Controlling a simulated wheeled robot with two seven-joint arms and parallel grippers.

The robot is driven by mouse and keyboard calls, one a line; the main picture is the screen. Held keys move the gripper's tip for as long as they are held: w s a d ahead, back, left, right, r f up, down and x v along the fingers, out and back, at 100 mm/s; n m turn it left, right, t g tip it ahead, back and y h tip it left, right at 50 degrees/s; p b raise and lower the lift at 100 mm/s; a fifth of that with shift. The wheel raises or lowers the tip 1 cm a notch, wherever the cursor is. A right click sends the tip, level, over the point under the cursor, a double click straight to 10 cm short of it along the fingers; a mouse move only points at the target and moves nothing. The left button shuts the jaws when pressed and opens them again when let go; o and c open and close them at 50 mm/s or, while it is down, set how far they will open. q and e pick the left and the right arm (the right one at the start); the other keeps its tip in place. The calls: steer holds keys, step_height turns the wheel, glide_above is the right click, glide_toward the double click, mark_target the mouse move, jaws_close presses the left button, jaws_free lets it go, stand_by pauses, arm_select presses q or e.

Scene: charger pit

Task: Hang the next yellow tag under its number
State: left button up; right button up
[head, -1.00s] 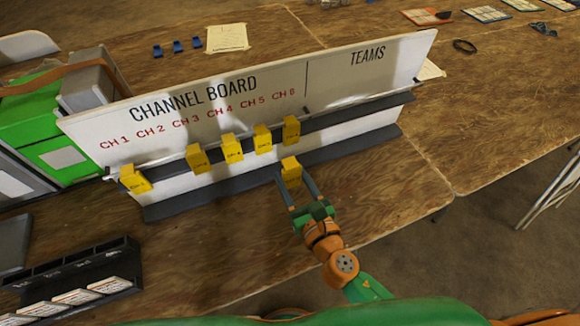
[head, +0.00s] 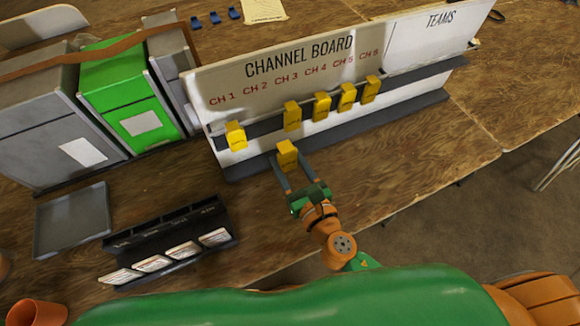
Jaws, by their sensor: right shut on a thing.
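The channel board (head: 300,75) stands on the table with red labels CH 1 to CH 6. Yellow tags hang along its rail: one under CH 1 (head: 236,136), then a gap under CH 2, then tags under CH 3 (head: 292,117), CH 4 (head: 322,107), CH 5 (head: 347,98) and CH 6 (head: 371,90). My right gripper (head: 288,165) is shut on another yellow tag (head: 287,153). It holds this tag upright, lower in the picture than the CH 3 tag and apart from the rail. My left gripper is out of view.
A black card rack (head: 170,240) with white cards stands at the front left. A grey tray (head: 72,222) lies behind it. Green and grey bins (head: 115,95) stand left of the board. Bare wooden table lies in front of the board.

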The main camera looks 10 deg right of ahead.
steer(key=shift+w+a, duration=0.4)
steer(key=shift+w, duration=0.2)
steer(key=shift+w+a, duration=0.35)
steer(key=shift+w, duration=0.25)
steer(key=shift+x, duration=1.2)
steer(key=x, duration=0.2)
steer(key=b+x, duration=0.1)
steer(key=x, duration=0.3)
steer(key=shift+w+r, duration=0.2)
steer(key=shift+r, duration=0.15)
steer(key=shift+f+b, duration=0.5)
steer(key=shift+b, duration=0.2)
steer(key=shift+s, duration=0.1)
steer(key=o, duration=1.3)
steer(key=shift+o, duration=0.2)
